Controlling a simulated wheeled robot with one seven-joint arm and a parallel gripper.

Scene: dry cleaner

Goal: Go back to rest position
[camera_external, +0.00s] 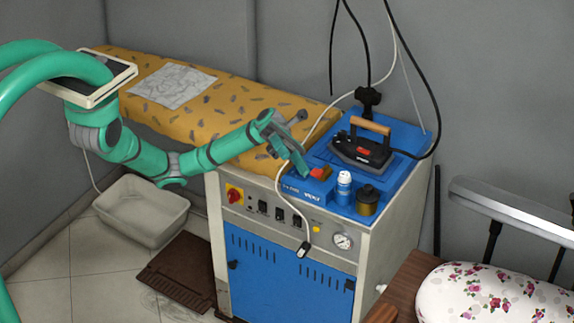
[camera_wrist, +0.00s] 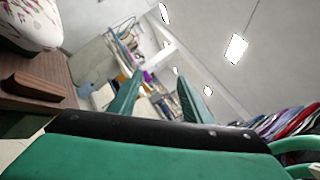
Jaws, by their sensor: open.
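My gripper (camera_external: 294,151) is at the end of my green arm, over the left edge of the blue top of the ironing station. In the wrist view, its two green fingers (camera_wrist: 158,100) stand apart with nothing between them. The wrist camera looks out across the room, towards the ceiling lamps and hanging clothes. A small red and yellow object (camera_external: 320,173) sits on the blue top just right of the fingertips. I cannot tell whether the fingers touch it.
The steam iron (camera_external: 361,150), a white-capped bottle (camera_external: 343,188) and a dark-lidded amber jar (camera_external: 367,201) stand on the blue top. A yellow patterned ironing board (camera_external: 228,98) bears a folded cloth (camera_external: 172,86). A white cable (camera_external: 285,172) hangs near my gripper. A white basin (camera_external: 141,209) is on the floor.

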